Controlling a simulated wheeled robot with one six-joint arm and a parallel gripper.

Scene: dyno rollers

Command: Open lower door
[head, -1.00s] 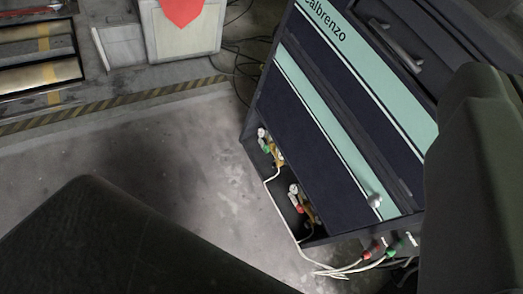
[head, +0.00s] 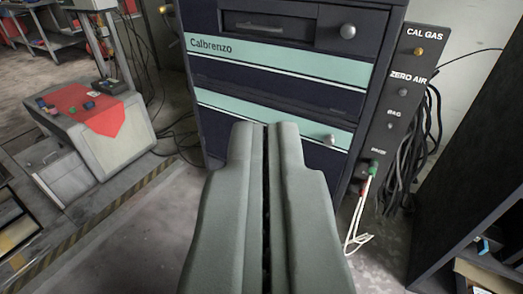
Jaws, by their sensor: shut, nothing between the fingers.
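The lower door (head: 222,103) is a dark panel with a mint-green stripe across its top, on the front of the Calbrenzo cabinet. A round silver knob (head: 330,140) sits near its right end. The door looks flush with the cabinet front, as far as it shows. My gripper (head: 264,126) is shut and empty, with its fingertips in front of the stripe and left of the knob. I cannot tell whether it touches the door. The gripper hides the middle and lower part of the door.
An upper door (head: 270,65) and a recessed drawer (head: 268,28) with another knob (head: 347,31) are above. White cables (head: 358,215) hang from the right side panel (head: 400,100). A dark shelf (head: 475,190) stands at right, a grey cart (head: 100,130) with red cloth at left.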

